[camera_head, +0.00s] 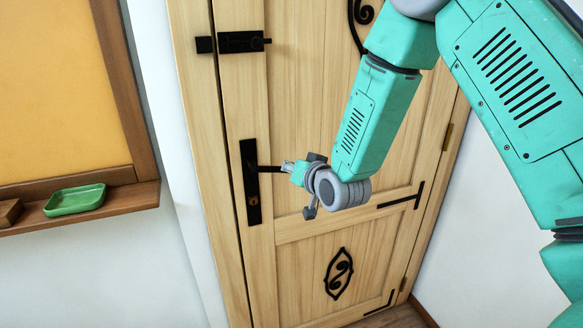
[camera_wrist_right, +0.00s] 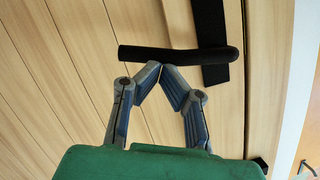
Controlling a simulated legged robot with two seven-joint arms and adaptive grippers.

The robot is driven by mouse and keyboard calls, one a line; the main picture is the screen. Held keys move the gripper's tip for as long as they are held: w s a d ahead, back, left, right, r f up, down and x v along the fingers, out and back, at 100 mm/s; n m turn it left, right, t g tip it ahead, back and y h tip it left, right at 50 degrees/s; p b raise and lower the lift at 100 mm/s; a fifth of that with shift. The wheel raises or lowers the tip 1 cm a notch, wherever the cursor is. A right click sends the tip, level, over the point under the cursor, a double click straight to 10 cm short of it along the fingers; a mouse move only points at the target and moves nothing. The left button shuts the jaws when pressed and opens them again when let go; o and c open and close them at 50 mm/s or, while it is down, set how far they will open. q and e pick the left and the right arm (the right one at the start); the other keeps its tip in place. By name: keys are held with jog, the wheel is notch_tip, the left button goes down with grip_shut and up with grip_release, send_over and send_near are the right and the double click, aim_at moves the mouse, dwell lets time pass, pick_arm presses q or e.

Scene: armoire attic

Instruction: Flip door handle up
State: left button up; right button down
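The black door handle (camera_head: 269,169) is a lever that sticks out roughly level to the right from a tall black plate (camera_head: 250,182) on the wooden door. My right gripper (camera_head: 287,167) is at the free end of the lever, and the arm hides part of the door behind it. In the right wrist view, the handle (camera_wrist_right: 190,55) crosses just beyond the fingertips of my right gripper (camera_wrist_right: 160,67). The fingers lean in until their tips meet or nearly meet, with nothing seen between them. I cannot tell whether they touch the lever. My left gripper is not in view.
The door (camera_head: 300,110) is closed, with a black bolt (camera_head: 240,42) above the handle and black hinge straps (camera_head: 405,200). A green dish (camera_head: 75,200) sits on a wooden ledge (camera_head: 125,200) at the left. White wall is at the right.

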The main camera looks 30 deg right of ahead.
jog(key=f+m+b, duration=0.1)
jog(key=m+b, duration=0.1)
jog(key=a+f+m+t+y+b, duration=0.1)
jog(key=f, duration=0.1)
jog(key=shift+w+a+f+m+b, duration=0.1)
jog(key=shift+f+m+b, duration=0.05)
jog(key=shift+m+b, duration=0.25)
